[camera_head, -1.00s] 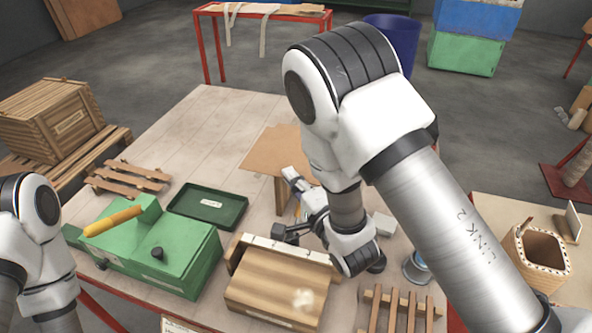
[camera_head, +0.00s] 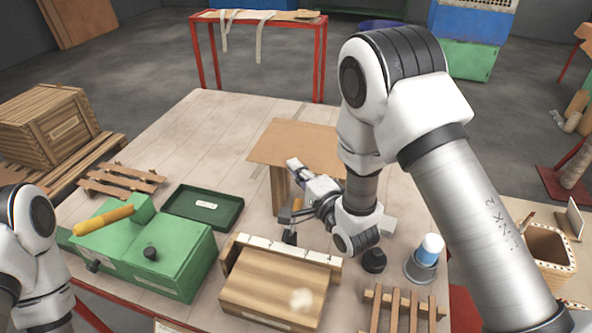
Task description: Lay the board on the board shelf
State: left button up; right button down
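A brown flat-topped stand (camera_head: 292,143), which looks like the board shelf, rises from the middle of the work table on an upright support. I cannot tell a separate loose board apart from its top. My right gripper (camera_head: 291,224) is in front of the stand, low over the table and pointing left, behind the striped wooden block. A small orange-tan piece (camera_head: 297,204) shows beside its dark fingers. I cannot tell whether the fingers are open or hold anything. My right arm hides the area right of the stand. My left arm shows at the left edge; its gripper is out of view.
A green box with a yellow handle (camera_head: 165,255), a green tray (camera_head: 204,206) and a wooden block (camera_head: 275,288) occupy the table's left and front. A slatted rack (camera_head: 402,310), dark knob (camera_head: 374,261) and blue-white cup (camera_head: 429,250) stand right. The far left tabletop is clear.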

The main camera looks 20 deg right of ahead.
jog(key=shift+s+f, duration=0.1)
jog(key=shift+f, duration=0.25)
jog(key=c, duration=1.4)
grip_release()
jog(key=shift+o, duration=0.8)
jog(key=v, duration=0.7)
jog(key=shift+s, duration=0.1)
